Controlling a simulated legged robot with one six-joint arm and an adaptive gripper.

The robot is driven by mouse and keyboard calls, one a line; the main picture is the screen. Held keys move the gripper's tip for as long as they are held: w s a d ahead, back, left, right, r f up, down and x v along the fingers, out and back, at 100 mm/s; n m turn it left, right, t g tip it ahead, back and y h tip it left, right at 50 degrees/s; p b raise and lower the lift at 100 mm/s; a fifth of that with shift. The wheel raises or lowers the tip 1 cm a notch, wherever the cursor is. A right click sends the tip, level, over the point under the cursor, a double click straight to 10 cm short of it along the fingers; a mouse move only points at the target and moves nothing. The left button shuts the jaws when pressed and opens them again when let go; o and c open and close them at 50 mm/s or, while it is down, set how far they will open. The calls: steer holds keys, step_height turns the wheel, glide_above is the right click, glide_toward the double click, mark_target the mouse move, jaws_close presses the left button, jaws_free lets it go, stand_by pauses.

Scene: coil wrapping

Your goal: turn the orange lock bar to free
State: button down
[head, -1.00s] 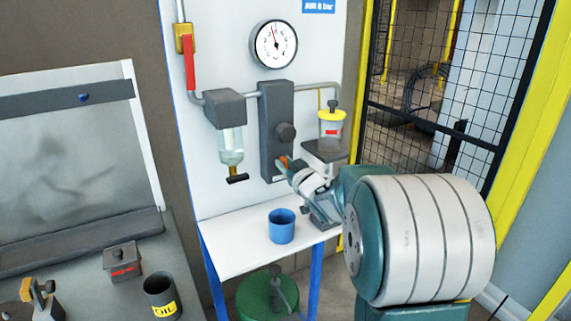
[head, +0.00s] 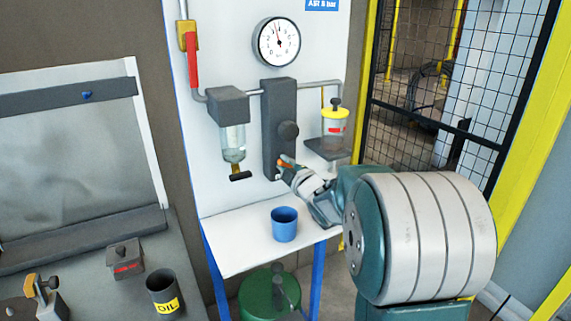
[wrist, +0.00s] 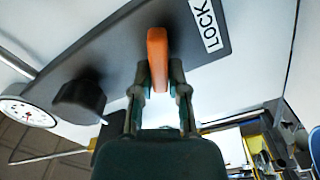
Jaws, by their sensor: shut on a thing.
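The orange lock bar (wrist: 157,52) sits on the lower part of the dark grey regulator block (wrist: 190,50), near a white LOCK label (wrist: 207,22). My gripper (wrist: 158,85) is shut on the bar, one finger on each side of it. In the head view a small orange bit of the lock bar (head: 285,160) shows at the tip of my gripper (head: 284,168), against the lower end of the block (head: 279,105). Most of the bar is hidden there by the gripper.
A black knob (head: 288,130) sticks out of the block above the gripper. A blue cup (head: 284,224) stands on the white shelf (head: 235,250) below. A yellow-topped jar (head: 335,125) is close on the right, and a filter bowl (head: 233,140) hangs on the left.

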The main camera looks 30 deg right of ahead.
steer(key=n, duration=0.2)
steer(key=f+n, duration=0.1)
steer(key=n, duration=0.2)
steer(key=shift+a, duration=0.15)
steer(key=shift+f+n, duration=0.15)
steer(key=shift+n, duration=0.15)
steer(key=c, duration=0.6)
jaws_free()
steer(key=shift+c, duration=0.2)
steer(key=shift+r, duration=0.2)
steer(key=shift+s, duration=0.15)
steer(key=s, duration=1.1)
steer(key=shift+s, duration=0.35)
